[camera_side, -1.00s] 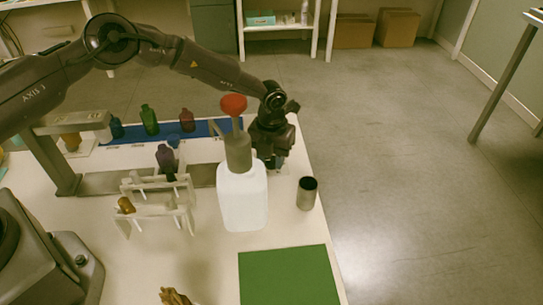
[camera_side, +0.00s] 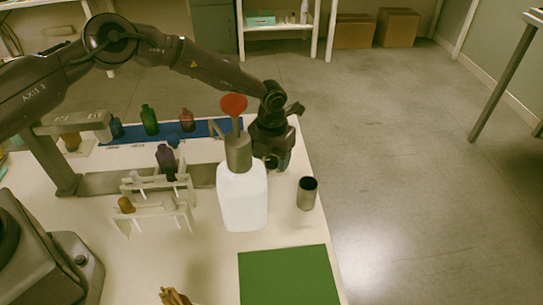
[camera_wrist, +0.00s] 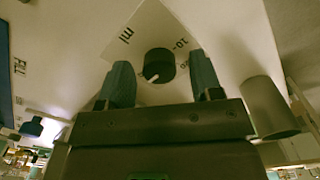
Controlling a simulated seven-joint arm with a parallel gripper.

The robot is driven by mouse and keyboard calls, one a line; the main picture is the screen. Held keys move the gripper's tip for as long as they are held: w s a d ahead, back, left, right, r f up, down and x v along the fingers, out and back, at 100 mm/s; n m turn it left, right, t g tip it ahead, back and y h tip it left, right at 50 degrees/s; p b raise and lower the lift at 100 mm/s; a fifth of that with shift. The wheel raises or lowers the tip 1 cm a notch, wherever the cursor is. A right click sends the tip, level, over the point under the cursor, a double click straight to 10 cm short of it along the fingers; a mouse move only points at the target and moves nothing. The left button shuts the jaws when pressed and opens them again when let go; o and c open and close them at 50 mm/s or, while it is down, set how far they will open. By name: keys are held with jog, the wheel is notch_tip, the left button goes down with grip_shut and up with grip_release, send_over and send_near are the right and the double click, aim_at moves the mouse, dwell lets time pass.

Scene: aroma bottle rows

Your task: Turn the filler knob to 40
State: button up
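The filler knob (camera_wrist: 158,65) is a round black knob with a white pointer line, on a white face in the wrist view. The pointer aims toward the lower left of that picture. The markings "10" and "ml" are printed above the knob; no 40 is legible. My gripper (camera_wrist: 161,62) is open, with one blue-grey finger on each side of the knob and a visible gap to each. In the side view my gripper (camera_side: 272,148) is behind the filler's white bottle (camera_side: 243,197) with its red top (camera_side: 233,105); the bottle partly hides it.
A dark cup (camera_side: 307,193) stands right of the bottle, near the table edge. A green mat (camera_side: 288,277) lies in front. A white rack (camera_side: 160,200) stands to the left. Several coloured bottles, including a green one (camera_side: 149,120), stand on a blue strip behind.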

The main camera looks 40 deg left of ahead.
notch_tip(320, 180, up, 13)
dwell(0.7)
notch_tip(320, 180, up, 12)
jog(key=r+n+t+y, duration=0.1)
jog(key=n+t, duration=0.1)
jog(key=n, duration=0.6)
send_over(271, 160)
jog(key=s+a, duration=0.3)
jog(key=s, duration=0.3)
jog(key=s+a+r+n, duration=0.3)
jog(key=s+r+n, duration=0.4)
jog(key=s+a+n+t, duration=0.1)
jog(key=s+a+n, duration=0.2)
jog(key=s+n, duration=0.6)
jog(key=s+a+r+n+t+h, duration=0.1)
jog(key=s+a+n+t, duration=0.1)
jog(key=s+n, duration=0.8)
jog(key=shift+s+a+r+t, duration=0.2)
jog(key=shift+s+a+t, duration=0.1)
jog(key=shift+a, duration=0.2)
